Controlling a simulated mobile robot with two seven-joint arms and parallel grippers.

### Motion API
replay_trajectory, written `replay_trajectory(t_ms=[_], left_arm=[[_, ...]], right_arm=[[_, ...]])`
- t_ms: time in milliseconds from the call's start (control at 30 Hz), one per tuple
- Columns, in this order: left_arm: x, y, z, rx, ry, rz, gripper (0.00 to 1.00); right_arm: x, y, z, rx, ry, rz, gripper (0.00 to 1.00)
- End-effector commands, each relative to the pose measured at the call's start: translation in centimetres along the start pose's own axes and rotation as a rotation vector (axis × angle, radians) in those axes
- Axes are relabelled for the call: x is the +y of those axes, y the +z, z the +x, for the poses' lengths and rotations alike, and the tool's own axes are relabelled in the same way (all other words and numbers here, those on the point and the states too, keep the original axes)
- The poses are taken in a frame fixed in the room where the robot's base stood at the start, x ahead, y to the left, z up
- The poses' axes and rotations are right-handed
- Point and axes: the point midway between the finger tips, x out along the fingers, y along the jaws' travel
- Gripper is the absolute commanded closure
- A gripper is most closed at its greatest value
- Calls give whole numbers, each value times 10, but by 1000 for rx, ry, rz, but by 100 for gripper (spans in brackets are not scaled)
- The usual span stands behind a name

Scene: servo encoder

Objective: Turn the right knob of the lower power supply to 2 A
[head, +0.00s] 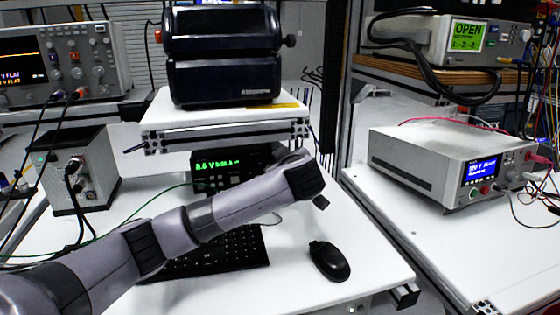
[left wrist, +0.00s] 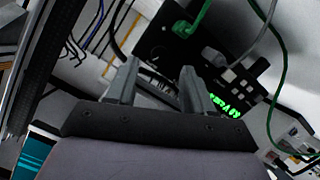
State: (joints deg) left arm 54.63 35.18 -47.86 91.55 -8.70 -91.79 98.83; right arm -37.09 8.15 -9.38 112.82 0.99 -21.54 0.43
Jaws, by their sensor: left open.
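A black power supply (head: 205,172) with a lit green display sits under the white shelf in the head view. My left arm covers part of its front. In the left wrist view the same power supply (left wrist: 165,33) appears strongly rotated, with its green display, small knobs (left wrist: 214,57) and a green cable plugged in. Which knob is the right one is hard to tell, and the digits are not clearly readable. My left gripper (left wrist: 158,68) is open and empty, its two fingers apart near the power supply, touching no knob that I can see. In the head view its fingers are mostly hidden behind my wrist.
A black keyboard (head: 235,252) lies under my left arm, and a mouse (head: 329,261) lies to its right. The shelf (head: 215,128) overhangs the power supply. A white instrument (head: 410,166) with a blue display stands on the right bench. Green cables hang nearby.

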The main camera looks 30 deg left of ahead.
Motion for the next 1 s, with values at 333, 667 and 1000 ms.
replay_trajectory(t_ms=[333,667,1000], left_arm=[[0,0,36,0,-1,0,48],[0,0,40,-1,1,-1,48],[0,0,40,-1,0,0,100]], right_arm=[[1,0,-2,0,2,-3,57],[1,1,-1,-3,2,-4,57],[1,0,-2,-2,2,-3,57]])
